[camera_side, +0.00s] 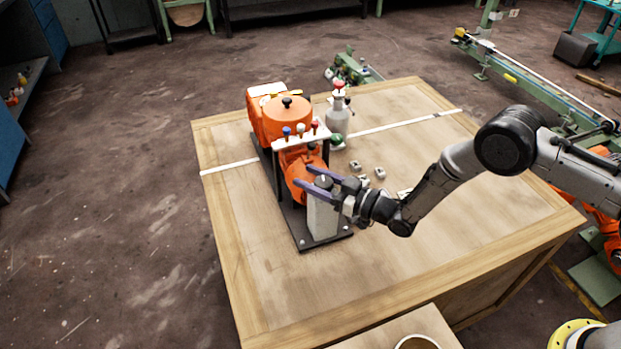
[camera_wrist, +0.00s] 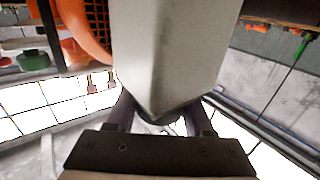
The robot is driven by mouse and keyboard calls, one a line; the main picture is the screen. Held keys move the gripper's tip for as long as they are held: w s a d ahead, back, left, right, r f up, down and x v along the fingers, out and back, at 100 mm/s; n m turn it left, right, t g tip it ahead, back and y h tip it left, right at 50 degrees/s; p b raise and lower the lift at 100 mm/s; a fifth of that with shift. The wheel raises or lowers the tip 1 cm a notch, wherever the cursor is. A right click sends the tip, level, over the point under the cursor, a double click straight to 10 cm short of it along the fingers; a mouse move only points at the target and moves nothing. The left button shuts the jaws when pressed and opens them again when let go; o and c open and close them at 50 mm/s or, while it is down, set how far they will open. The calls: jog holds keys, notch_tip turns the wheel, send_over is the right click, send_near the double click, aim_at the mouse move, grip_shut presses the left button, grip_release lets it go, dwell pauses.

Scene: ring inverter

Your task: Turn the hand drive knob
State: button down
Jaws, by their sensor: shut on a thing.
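The hand drive knob (camera_side: 323,181) is a dark round cap on top of a grey upright post (camera_side: 322,218), at the front end of the orange machine's dark baseplate. My gripper (camera_side: 319,182) reaches in from the right with its purple fingers on either side of the knob, and is shut on it. In the wrist view the pale grey post (camera_wrist: 165,50) fills the middle. My gripper's fingers (camera_wrist: 160,112) show behind the dark wrist plate, partly hidden, and most of the knob is hidden there.
The orange machine (camera_side: 288,112) stands behind the post, with a white shelf (camera_side: 302,138) carrying coloured knobs. A grey bottle (camera_side: 338,120) with a red top stands beside it. Small grey blocks (camera_side: 379,173) lie on the wooden table (camera_side: 450,215). The table's front and left are clear.

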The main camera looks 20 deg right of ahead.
aim_at(326, 177)
jog(key=m+t+h, duration=0.1)
jog(key=h, duration=0.1)
jog(key=m+t+h, duration=0.1)
jog(key=h, duration=0.1)
jog(key=m+t+h, duration=0.1)
jog(key=m, duration=0.1)
jog(key=shift+w+d+h, duration=0.15)
jog(key=shift+d+h, duration=0.2)
jog(key=shift+h, duration=0.05)
jog(key=m+h, duration=0.2)
jog(key=h, duration=0.1)
jog(key=d+m+h, duration=0.1)
jog(key=m+h, duration=0.1)
jog(key=h, duration=0.1)
jog(key=shift+t, duration=0.3)
jog(key=m+h, duration=0.1)
jog(key=h, duration=0.1)
jog(key=d+m+g+h, duration=0.1)
jog(key=m+h, duration=0.1)
jog(key=h, duration=0.1)
jog(key=shift+s+d+m+g+h, duration=0.1)
jog(key=shift+d+m+g+h, duration=0.15)
jog(key=shift+m+g+h, duration=0.65)
jog(key=shift+s+d+m+g+h, duration=0.1)
jog(key=shift+d+m+g+h, duration=0.25)
jog(key=shift+m+h, duration=0.9)
jog(key=shift+g+h, duration=0.25)
jog(key=shift+h, duration=0.3)
jog(key=shift+c, duration=1.4)
grip_release()
